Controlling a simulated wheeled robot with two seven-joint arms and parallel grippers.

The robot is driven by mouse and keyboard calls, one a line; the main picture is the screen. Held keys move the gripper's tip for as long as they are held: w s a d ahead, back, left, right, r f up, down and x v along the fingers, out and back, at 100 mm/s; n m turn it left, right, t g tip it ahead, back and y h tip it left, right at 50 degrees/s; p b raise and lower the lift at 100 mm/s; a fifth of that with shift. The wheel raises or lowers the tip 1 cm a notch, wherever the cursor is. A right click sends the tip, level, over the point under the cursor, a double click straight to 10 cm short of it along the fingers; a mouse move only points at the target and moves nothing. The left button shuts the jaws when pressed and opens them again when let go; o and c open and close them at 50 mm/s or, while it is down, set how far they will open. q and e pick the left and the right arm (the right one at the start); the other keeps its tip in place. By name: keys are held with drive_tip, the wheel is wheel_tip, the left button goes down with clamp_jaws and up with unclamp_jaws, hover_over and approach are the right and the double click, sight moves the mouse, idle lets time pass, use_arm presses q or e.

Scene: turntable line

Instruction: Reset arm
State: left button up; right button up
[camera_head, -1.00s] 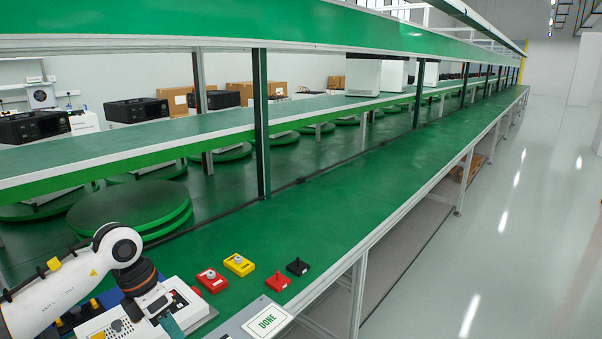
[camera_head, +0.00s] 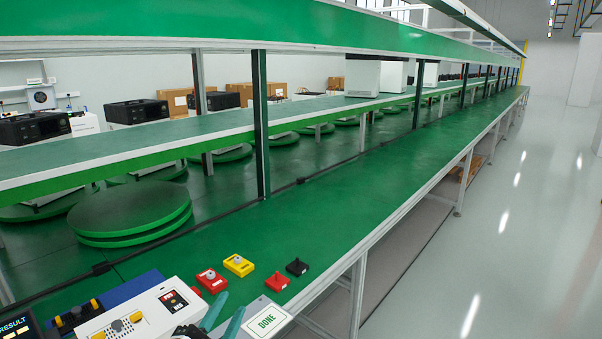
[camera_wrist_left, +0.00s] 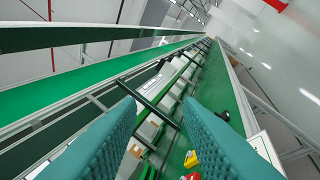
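My left gripper (camera_head: 222,318) is at the bottom edge of the head view, beside the white control box and the DONE card. Its two teal fingers stand apart with nothing between them. In the left wrist view the teal fingers (camera_wrist_left: 160,125) are wide apart, and the camera looks along the long green bench. Most of my left arm is out of the head view. My right gripper is not in view.
A white box (camera_head: 130,318) with knobs and a small panel sits at the bottom left next to a dark RESULT screen (camera_head: 18,328). Red (camera_head: 212,281), yellow (camera_head: 239,265) and black (camera_head: 297,267) blocks lie on the bench. The DONE card (camera_head: 267,321) is in front. The bench beyond is clear.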

use_arm(q)
drive_tip(key=s+a+f+n+g+y, duration=0.4)
drive_tip(key=a+f+n+y, duration=0.25)
drive_tip(key=f, duration=0.35)
drive_tip(key=s+a+f+n+g, duration=0.1)
drive_tip(key=s+f+n+g, duration=0.2)
drive_tip(key=s+f+g, duration=0.6)
drive_tip(key=s+f+n+g, duration=0.3)
drive_tip(key=s+f, duration=0.2)
drive_tip(key=s, duration=0.8)
wheel_tip(320, 180, down, 22)
drive_tip(key=g+p, duration=0.1)
drive_tip(key=p, duration=0.1)
drive_tip(key=s+a+f+g+p, duration=0.1)
drive_tip(key=s+a+f+p, duration=0.1)
drive_tip(key=s+f, duration=1.3)
drive_tip(key=shift+s+a+f+g+p, duration=0.35)
drive_tip(key=shift+s+a, duration=0.25)
drive_tip(key=shift+s, duration=0.5)
drive_tip(key=shift+m+h, duration=0.25)
